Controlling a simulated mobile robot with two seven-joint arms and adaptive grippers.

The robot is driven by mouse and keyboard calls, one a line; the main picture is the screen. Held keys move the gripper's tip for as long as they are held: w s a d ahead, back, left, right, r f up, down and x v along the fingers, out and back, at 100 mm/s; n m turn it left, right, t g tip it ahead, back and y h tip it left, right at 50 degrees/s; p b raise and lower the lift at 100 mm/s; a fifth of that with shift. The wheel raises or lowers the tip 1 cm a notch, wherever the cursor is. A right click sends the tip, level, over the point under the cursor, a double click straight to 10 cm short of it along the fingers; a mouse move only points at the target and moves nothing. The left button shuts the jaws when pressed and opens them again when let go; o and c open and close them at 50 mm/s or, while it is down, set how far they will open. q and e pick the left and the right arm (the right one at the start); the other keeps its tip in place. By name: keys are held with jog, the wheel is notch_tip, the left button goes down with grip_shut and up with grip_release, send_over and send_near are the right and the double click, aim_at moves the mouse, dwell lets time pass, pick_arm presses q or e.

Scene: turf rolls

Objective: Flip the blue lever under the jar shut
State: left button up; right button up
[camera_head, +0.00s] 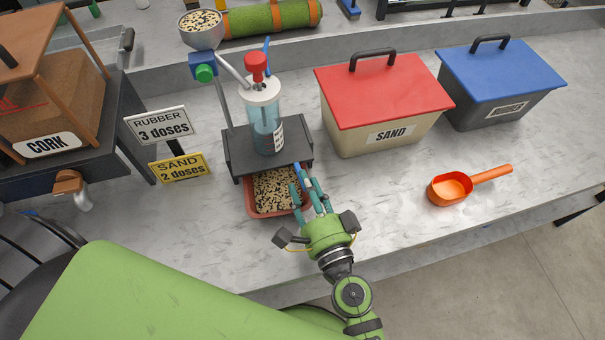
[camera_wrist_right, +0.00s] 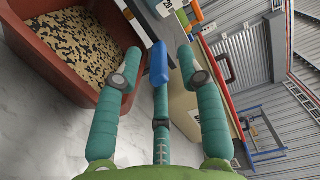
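A jar (camera_head: 266,132) of clear blue liquid with a red pump top (camera_head: 257,66) stands on a dark stand (camera_head: 235,160). A blue lever (camera_head: 298,169) sticks out at the stand's front right, below the jar. In the right wrist view, the blue lever's end (camera_wrist_right: 158,62) lies between the outer fingers, in front of the middle one. My right gripper (camera_head: 308,186) is open with its fingertips around the lever; I cannot tell whether they touch it. A reddish tray (camera_head: 268,214) of black and tan granules sits under the stand, beside the fingers. My left gripper is not in view.
A red-lidded sand bin (camera_head: 385,92) and a blue-lidded bin (camera_head: 500,80) stand to the right. An orange scoop (camera_head: 452,188) lies before them. Two dose signs (camera_head: 160,125) and a cork dispenser (camera_head: 50,110) are at left.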

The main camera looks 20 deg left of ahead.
jog(key=shift+w+a, duration=0.4)
jog(key=shift+w, duration=0.15)
jog(key=shift+w+a, duration=0.2)
jog(key=shift+w, duration=0.05)
jog(key=shift+w+a+f, duration=0.1)
grip_shut()
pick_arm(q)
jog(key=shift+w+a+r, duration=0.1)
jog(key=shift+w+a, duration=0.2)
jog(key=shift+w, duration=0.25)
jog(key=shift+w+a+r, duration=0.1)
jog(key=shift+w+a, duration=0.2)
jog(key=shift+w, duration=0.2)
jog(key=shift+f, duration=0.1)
